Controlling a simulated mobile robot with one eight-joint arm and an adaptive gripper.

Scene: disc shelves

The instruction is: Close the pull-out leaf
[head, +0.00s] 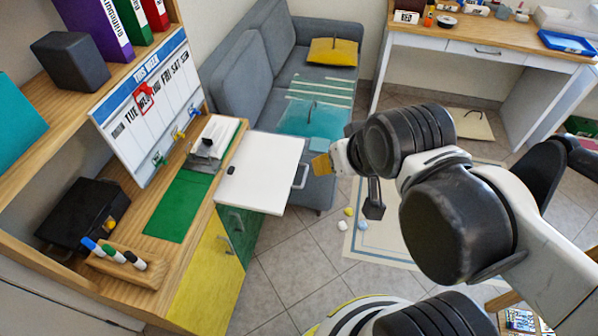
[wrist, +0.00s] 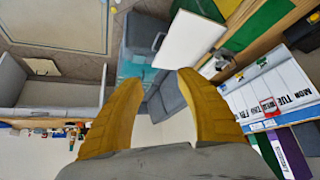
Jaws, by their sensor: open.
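The pull-out leaf (head: 258,172) is a white panel sticking out to the right from the wooden shelf unit, above the green and yellow doors. A grey bar handle (head: 300,176) is on its outer edge.
A green mat (head: 183,207), a pen holder (head: 125,265) and a week board (head: 150,105) are on the wooden unit. A grey sofa (head: 240,75) stands behind the leaf. Small items (head: 348,212) lie on the floor. A desk (head: 480,45) is at back right.

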